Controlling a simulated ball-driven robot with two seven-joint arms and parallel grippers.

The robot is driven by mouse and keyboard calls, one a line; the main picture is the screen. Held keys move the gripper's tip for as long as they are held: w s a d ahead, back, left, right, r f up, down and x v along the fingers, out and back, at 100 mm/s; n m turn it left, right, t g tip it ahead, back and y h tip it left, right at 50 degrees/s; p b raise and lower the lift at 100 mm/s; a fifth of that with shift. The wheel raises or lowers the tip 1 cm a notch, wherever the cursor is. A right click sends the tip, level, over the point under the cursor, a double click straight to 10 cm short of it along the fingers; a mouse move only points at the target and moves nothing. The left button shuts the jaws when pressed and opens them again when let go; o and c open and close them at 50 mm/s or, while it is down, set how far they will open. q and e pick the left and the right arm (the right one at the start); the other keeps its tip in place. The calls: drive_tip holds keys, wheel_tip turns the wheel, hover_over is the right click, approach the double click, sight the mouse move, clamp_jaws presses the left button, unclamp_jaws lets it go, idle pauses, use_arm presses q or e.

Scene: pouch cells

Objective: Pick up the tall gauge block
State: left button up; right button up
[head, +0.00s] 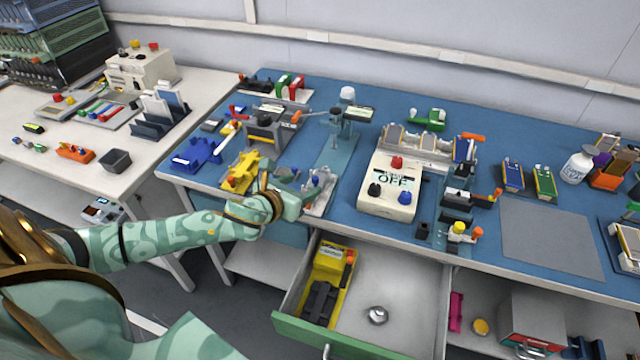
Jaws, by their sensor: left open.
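I cannot pick out the tall gauge block for certain. A small dark upright block (423,231) stands near the front edge of the blue bench, right of the white ON/OFF box. My left gripper (312,196) is open at the bench's front edge, left of that box and well apart from the dark block. It is close to a small grey fixture (318,180), which its hand partly hides. I cannot tell whether they touch. My right gripper is not in view.
The blue bench (370,130) is crowded with fixtures. The white ON/OFF box (390,186) stands mid-bench. An open drawer (400,300) juts out below, holding a yellow tool (330,280) and a metal knob (377,314). A grey mat (550,238) at right is clear.

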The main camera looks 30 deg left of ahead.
sight(312, 182)
use_arm(q)
drive_tip(key=x, duration=0.1)
drive_tip(key=b+x, duration=0.1)
drive_tip(key=x, duration=0.1)
drive_tip(key=b+x, duration=0.1)
drive_tip(key=x, duration=0.1)
drive_tip(key=shift+w+d+f, duration=0.1)
drive_tip(key=shift+d+f, duration=0.2)
drive_tip(key=shift+w, duration=0.35)
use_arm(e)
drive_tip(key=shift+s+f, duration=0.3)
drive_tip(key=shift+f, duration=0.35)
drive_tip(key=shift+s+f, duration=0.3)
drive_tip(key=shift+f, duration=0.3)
use_arm(q)
drive_tip(key=shift+c, duration=0.9)
clamp_jaws()
